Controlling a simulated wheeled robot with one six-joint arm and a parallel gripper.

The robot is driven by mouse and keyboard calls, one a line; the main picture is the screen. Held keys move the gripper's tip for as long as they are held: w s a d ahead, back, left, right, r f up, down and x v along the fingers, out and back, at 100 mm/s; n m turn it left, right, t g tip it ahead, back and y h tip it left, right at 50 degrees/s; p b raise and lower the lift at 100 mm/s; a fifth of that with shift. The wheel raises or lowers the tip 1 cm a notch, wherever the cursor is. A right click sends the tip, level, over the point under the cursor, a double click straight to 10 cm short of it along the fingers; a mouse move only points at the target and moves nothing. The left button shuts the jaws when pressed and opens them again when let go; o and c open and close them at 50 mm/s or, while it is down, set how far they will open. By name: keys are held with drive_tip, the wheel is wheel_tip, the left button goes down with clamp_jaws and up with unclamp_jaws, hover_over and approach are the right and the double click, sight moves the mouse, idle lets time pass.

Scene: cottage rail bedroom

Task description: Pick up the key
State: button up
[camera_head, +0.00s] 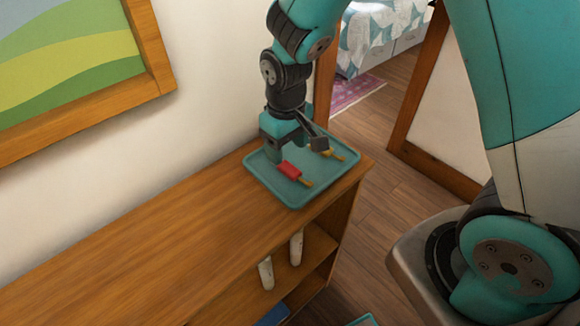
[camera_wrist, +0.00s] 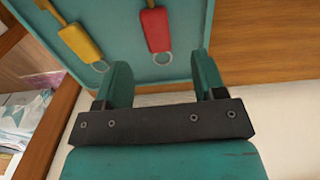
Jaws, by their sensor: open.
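Two keys lie on a teal tray (camera_head: 264,169). One has a red head (camera_head: 289,170) and a yellowish shaft; the red key also shows in the wrist view (camera_wrist: 156,30) with a metal ring at its near end. The yellow key (camera_head: 338,156) lies to its right in the head view, and left of it in the wrist view (camera_wrist: 75,40), also with a ring. My gripper (camera_head: 292,146) is open and empty above the tray, partly covering the yellow key. In the wrist view its two fingers (camera_wrist: 163,75) stand apart near the red key's ring, with neither key between them.
The tray stands at the right end of a wooden shelf unit (camera_head: 150,230), whose top is otherwise clear. Two pale objects (camera_head: 265,272) stand on a lower shelf. A wall with a framed picture (camera_head: 70,60) is behind; a doorway with wooden floor (camera_head: 385,130) lies right.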

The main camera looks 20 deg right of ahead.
sight(290, 168)
drive_tip(key=shift+s+d+f+p, duration=0.15)
drive_tip(key=shift+f+p, duration=0.35)
drive_tip(key=shift+f, duration=1)
drive_tip(key=shift+d+f+p, duration=0.1)
drive_tip(key=shift+f+p, duration=0.35)
drive_tip(key=shift+f, duration=1.05)
drive_tip(key=shift+c, duration=0.5)
drive_tip(key=c, duration=0.9)
